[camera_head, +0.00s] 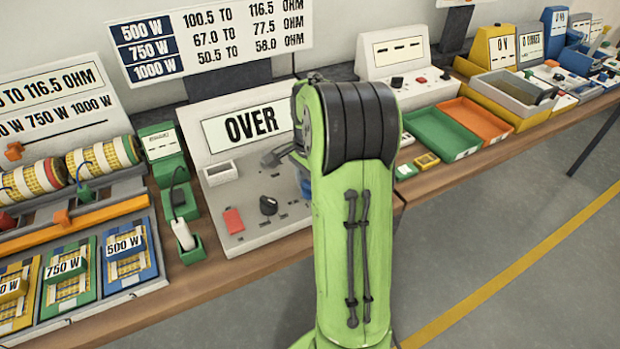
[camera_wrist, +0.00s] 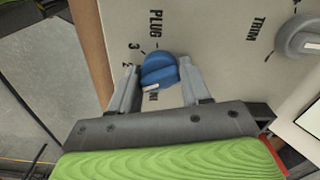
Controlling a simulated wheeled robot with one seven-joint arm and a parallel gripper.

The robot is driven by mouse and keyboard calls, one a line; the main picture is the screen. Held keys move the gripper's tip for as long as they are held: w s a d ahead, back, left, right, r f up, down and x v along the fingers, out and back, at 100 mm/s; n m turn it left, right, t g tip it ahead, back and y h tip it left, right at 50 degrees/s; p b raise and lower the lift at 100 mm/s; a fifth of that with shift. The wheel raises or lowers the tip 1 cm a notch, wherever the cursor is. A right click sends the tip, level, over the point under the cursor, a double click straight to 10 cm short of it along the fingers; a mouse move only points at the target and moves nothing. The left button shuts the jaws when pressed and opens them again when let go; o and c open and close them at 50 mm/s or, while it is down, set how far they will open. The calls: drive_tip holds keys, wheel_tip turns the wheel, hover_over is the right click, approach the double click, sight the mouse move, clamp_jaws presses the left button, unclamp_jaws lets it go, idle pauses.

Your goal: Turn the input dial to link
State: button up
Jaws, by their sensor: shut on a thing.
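A blue dial (camera_wrist: 160,71) sits on a pale panel in the wrist view, with a raised bar across it and a white mark at its lower edge. "PLUG" and a "3" are printed by it. Another label below is partly hidden, so I cannot read it in full. My gripper (camera_wrist: 158,80) has one finger on each side of the dial and is shut on it. In the head view my arm hides most of the panel's right part. Only a sliver of blue (camera_head: 304,182) shows beside the arm.
The console (camera_head: 225,192) reads "OVER" and carries a red switch (camera_head: 233,220) and a black knob (camera_head: 268,205). A grey "TRIM" knob (camera_wrist: 299,36) is right of the blue dial. Green (camera_head: 440,132) and orange (camera_head: 475,121) trays lie farther right.

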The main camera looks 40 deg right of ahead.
drive_tip(key=n+p, duration=0.2)
drive_tip(key=n, duration=0.3)
drive_tip(key=shift+r+n, duration=0.1)
drive_tip(key=shift+n, duration=0.2)
drive_tip(key=n+p, duration=0.1)
drive_tip(key=n, duration=0.4)
drive_tip(key=shift+p, duration=0.4)
drive_tip(key=o, duration=1)
wheel_tip(320, 180, up, 16)
drive_tip(key=p, duration=0.4)
drive_tip(key=shift+f+p, duration=0.2)
drive_tip(key=shift+p, duration=0.15)
